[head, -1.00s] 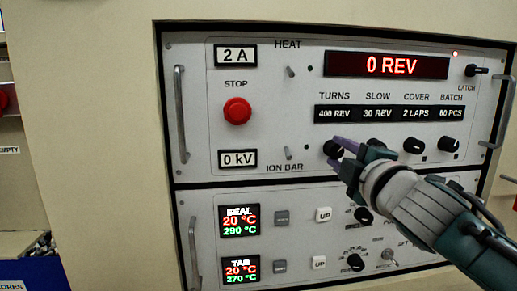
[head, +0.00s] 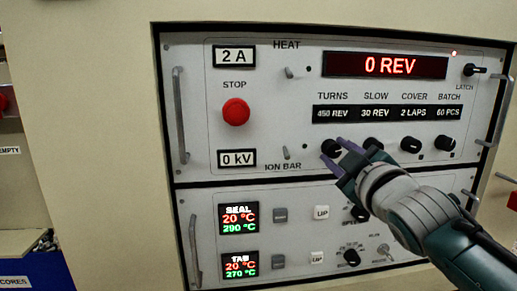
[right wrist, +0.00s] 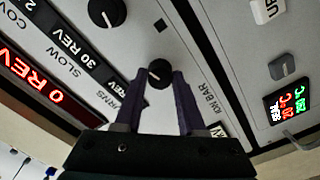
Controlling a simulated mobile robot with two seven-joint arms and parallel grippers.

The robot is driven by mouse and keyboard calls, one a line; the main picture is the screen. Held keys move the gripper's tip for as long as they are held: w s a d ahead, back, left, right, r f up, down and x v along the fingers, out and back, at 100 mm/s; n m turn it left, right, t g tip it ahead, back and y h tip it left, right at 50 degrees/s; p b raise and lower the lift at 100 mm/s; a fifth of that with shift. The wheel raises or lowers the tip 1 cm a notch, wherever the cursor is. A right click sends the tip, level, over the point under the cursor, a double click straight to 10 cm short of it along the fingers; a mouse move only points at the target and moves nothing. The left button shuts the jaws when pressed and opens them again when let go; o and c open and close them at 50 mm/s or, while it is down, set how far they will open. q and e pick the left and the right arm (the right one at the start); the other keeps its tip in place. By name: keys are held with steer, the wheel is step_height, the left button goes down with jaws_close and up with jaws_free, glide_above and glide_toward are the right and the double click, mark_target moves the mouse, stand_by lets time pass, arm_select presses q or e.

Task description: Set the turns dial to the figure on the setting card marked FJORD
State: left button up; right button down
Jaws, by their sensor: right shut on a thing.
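The turns dial (head: 330,147) is a black knob below the TURNS window (head: 332,115), which reads 450 REV. My right gripper (head: 333,152) has its two purple fingers on either side of the dial and is shut on it. In the right wrist view the dial (right wrist: 159,73) sits between the fingertips of the gripper (right wrist: 160,78), with a light pointer mark on its face. The large red display (head: 385,66) reads 0 REV. No setting card marked FJORD is in view. My left gripper is not in view.
The slow dial (head: 373,144) is close to my right fingers. The cover dial (head: 411,145) and batch dial (head: 445,144) are further right. A red stop button (head: 236,112) is at left. The lower panel (head: 205,225) has SEAL and TAB displays.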

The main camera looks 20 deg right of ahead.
stand_by(0.3)
steer(key=c, duration=0.5)
jaws_free()
steer(key=shift+s+a+r+p, duration=0.1)
steer(key=shift+s+p, duration=0.3)
steer(key=p+v, duration=0.4)
steer(key=v, duration=0.5)
